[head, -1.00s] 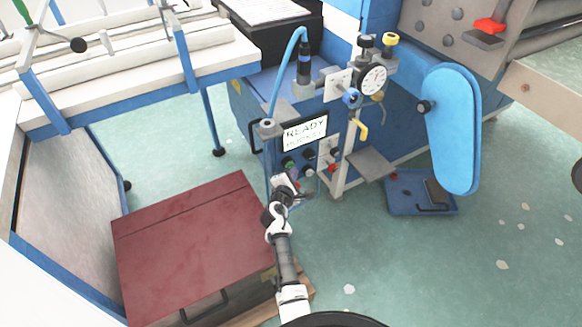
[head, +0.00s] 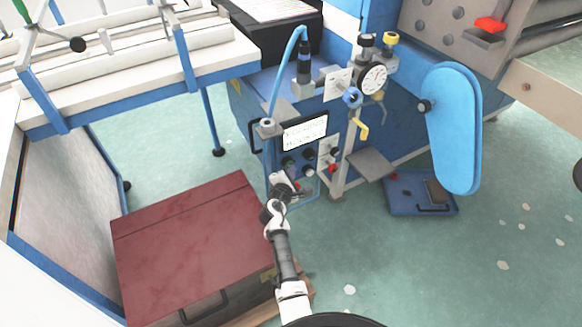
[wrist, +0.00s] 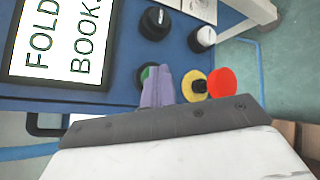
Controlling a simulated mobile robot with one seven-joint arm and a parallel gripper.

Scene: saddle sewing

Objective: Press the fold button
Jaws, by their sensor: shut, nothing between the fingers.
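The blue control panel carries several buttons, and none has a label I can read as fold. The green button (wrist: 148,74) is partly covered by my gripper's fingers in the wrist view; it also shows in the head view (head: 288,161). My gripper (wrist: 161,78) is shut and empty, its fingertips over or against the green button; I cannot tell if they touch. In the head view my gripper (head: 284,180) is just below the button. The lit screen (wrist: 65,38) reads "FOLD" and "BOOK" in the wrist view; it also shows in the head view (head: 305,132).
Beside the fingers are a red mushroom button on a yellow base (wrist: 222,83), a black knob (wrist: 155,22) and a black-and-white knob (wrist: 202,38). A blue tube and a dial gauge (head: 373,78) stand above the panel. A dark red box (head: 190,240) is lower left.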

